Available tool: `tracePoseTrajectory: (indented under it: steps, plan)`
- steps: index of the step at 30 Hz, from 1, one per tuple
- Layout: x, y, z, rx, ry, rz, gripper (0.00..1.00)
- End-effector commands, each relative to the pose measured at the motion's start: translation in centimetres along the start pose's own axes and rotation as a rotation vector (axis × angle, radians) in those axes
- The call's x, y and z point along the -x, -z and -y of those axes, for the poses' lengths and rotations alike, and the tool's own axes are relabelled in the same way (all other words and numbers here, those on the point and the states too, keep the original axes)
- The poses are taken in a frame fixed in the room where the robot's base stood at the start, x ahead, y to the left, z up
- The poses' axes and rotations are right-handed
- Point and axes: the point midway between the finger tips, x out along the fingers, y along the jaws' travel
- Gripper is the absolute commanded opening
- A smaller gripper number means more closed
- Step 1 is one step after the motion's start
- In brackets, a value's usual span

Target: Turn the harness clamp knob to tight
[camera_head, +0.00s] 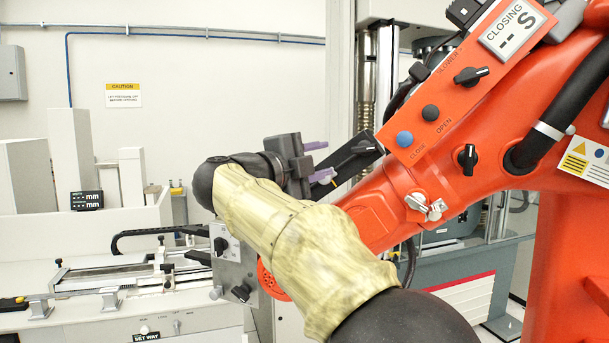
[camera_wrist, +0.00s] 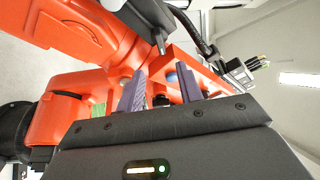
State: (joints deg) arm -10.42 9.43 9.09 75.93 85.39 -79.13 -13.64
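My gripper (camera_head: 331,158) is open, its two purple fingers apart and pointing right in the head view, toward the orange machine. Just beyond the fingertips is a black lever knob (camera_head: 362,148) on a dark bracket. No label marks it, so I cannot tell whether it is the harness clamp knob. Other black knobs sit on the orange body, one on the upper panel (camera_head: 470,75) and one near the thick black cable (camera_head: 467,158). In the wrist view the open gripper (camera_wrist: 161,68) faces a black lever (camera_wrist: 160,43), with nothing visibly held.
The orange panel carries a blue CLOSE button (camera_head: 404,139), a black OPEN button (camera_head: 430,112) and a display reading CLOSING (camera_head: 512,28). A silver latch (camera_head: 426,207) sits lower on the orange body. A white bench machine (camera_head: 110,280) stands at left.

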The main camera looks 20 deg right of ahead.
Motion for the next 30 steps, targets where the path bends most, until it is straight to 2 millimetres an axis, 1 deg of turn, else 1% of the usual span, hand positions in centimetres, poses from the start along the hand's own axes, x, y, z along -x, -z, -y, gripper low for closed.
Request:
tracePoseTrajectory:
  steps: [1, 3, 7, 10, 18, 21, 23, 26, 29, 30]
  plan:
    - [1.1, -0.1, -0.3, -0.002, 0.001, 0.003, 0.36]
    - [2.2, -0.1, -0.2, -0.001, 0.001, 0.002, 0.36]
    - [3.5, -0.1, -0.1, 0.0, 0.001, 0.001, 0.36]
    - [3.8, 0.0, 0.0, 0.0, 0.0, -0.001, 0.36]
    - [3.7, 0.0, 0.0, 0.001, 0.001, -0.001, 0.36]
    - [3.6, -0.3, 0.0, 0.015, 0.024, 0.013, 0.36]
    - [3.4, -0.9, 0.0, 0.039, 0.06, 0.036, 0.36]
    - [2.9, -2.7, -0.2, 0.111, 0.155, 0.107, 0.36]
    - [2.8, -5.5, -1.3, 0.229, 0.271, 0.225, 0.36]
    - [3.0, -6.7, -2.1, 0.285, 0.314, 0.281, 0.36]
